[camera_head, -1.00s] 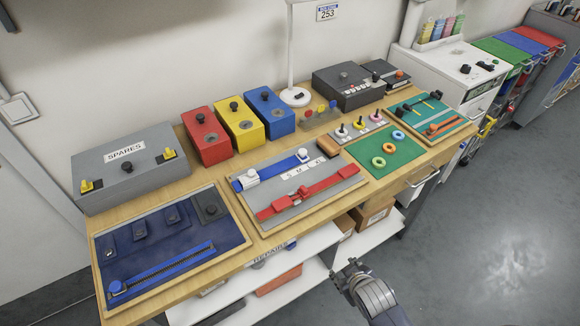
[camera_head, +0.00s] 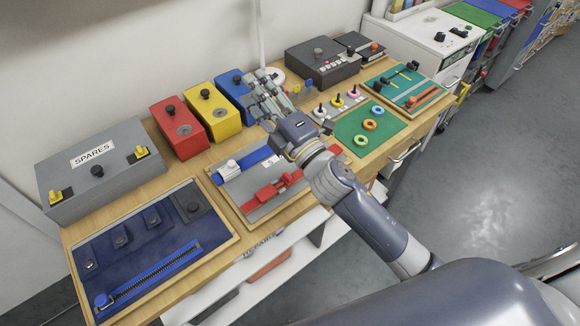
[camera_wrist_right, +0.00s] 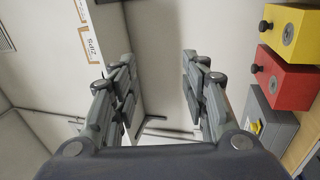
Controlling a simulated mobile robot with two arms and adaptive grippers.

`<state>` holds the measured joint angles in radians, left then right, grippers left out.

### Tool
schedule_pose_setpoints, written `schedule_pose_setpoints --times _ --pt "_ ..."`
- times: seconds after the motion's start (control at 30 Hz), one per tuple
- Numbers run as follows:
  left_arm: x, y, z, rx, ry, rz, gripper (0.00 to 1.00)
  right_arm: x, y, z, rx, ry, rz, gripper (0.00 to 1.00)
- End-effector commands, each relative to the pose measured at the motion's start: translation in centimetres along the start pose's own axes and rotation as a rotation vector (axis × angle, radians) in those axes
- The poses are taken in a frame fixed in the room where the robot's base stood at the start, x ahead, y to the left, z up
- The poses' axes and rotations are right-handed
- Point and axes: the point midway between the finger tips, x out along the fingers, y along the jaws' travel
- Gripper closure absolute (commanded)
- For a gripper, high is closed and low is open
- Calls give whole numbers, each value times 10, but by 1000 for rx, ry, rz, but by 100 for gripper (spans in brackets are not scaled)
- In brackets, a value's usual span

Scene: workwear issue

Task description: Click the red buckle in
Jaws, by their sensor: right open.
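The red buckle (camera_head: 268,193) lies with its red strap on a grey board (camera_head: 232,189), in the middle of the workbench. My right arm and gripper cover the board's right part, so the right end of the red strap is hidden. I cannot tell whether the buckle's halves are joined. My right gripper (camera_head: 264,84) is open and empty, raised beyond the board near the blue box. In the right wrist view, its two fingers (camera_wrist_right: 160,85) stand apart with nothing between them. My left gripper is not in view.
A blue strap with a white buckle (camera_head: 230,168) lies behind the red one. Red (camera_head: 180,129), yellow (camera_head: 214,112) and blue boxes stand at the back. A grey spares box (camera_head: 95,165) and blue zip panel (camera_head: 140,250) are left. A green ring board (camera_head: 350,125) is right.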

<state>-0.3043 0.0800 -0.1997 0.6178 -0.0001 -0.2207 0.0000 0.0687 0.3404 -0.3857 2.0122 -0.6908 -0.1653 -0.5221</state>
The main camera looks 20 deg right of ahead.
Motion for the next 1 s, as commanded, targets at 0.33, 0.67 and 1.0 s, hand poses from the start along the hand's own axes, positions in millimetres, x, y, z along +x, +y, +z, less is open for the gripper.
schedule_pose_setpoints --times 0.33,0.67,1.0 --pt "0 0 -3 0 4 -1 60 13 22 -124 -896 758 377 58" --pt "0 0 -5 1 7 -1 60 -45 -69 -71 -1576 1579 463 58" --pt "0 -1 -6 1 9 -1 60 -94 -78 63 -1730 2197 292 58"
